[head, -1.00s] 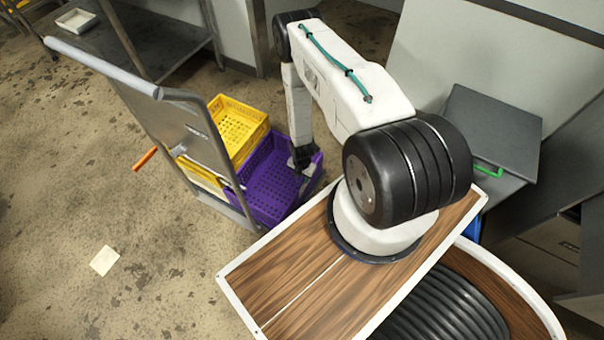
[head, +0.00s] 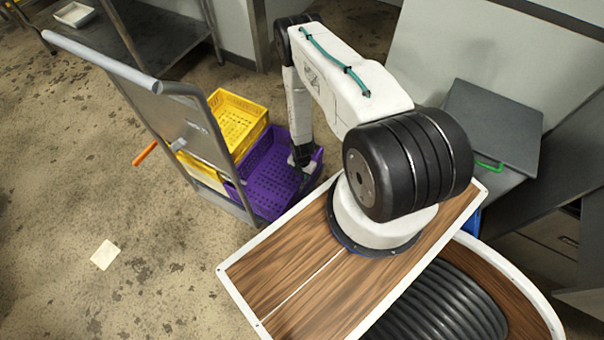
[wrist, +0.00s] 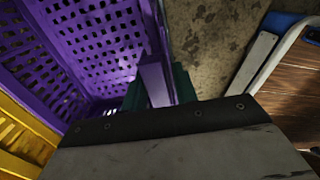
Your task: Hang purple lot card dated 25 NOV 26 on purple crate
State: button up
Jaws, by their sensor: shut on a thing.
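The purple crate (head: 262,178) stands on a cart beside a yellow crate. In the wrist view its lattice wall and floor (wrist: 95,45) fill the upper left. My gripper (head: 303,172) reaches down at the crate's right side, by its rim. In the wrist view my gripper (wrist: 160,88) has dark green fingers shut on a thin purple piece (wrist: 155,80), seen nearly edge-on at the crate's wall. I cannot tell whether this piece is the lot card or part of the rim. No date is readable, and the fingers hide part of it.
Yellow crates (head: 237,122) stand next to the purple one. A paper sheet (head: 104,254) lies on the floor. A grey-topped box (head: 493,125) is at right.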

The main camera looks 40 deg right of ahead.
jog(key=shift+f, duration=1.55)
dwell(0.4)
jog(key=o, duration=0.7)
jog(key=shift+r, duration=0.1)
notch_tip(320, 180, up, 8)
jog(key=shift+f, duration=0.15)
dwell(0.3)
